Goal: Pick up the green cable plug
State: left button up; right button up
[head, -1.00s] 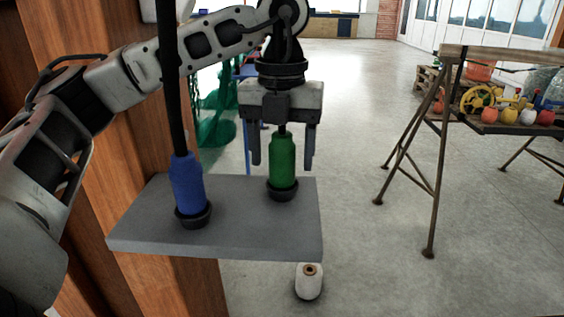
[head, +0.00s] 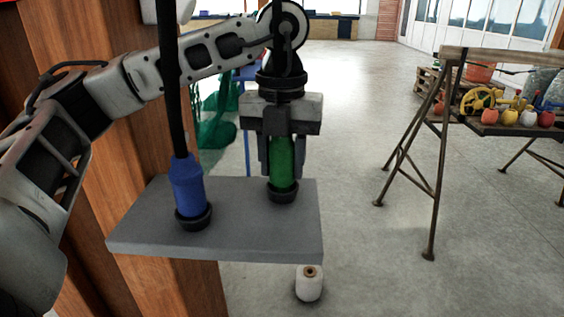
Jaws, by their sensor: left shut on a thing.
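The green cable plug (head: 283,172) stands upright in a black socket ring on the grey shelf (head: 245,235). My left gripper (head: 282,165) comes down over it from above, with its fingers shut on the plug's sides. The fingers and palm hide the plug's upper part. A blue cable plug (head: 187,187) with a thick black cable stands in a second black ring on the shelf, to the left of the green one and apart from my gripper. My right gripper is not in view.
A wooden post (head: 140,150) stands behind the shelf at left. A white spool (head: 309,283) is on the floor below the shelf. A trestle table (head: 497,128) with colored floats stands at right. Green netting (head: 216,115) hangs behind. The floor between is clear.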

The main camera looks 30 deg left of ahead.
pick_arm(q)
jog(key=shift+r, duration=0.45)
jog(key=s+d+r, duration=0.7)
jog(key=s+r, duration=0.4)
jog(key=s, duration=0.1)
jog(key=shift+d+r, duration=0.2)
jog(key=shift+r, duration=0.15)
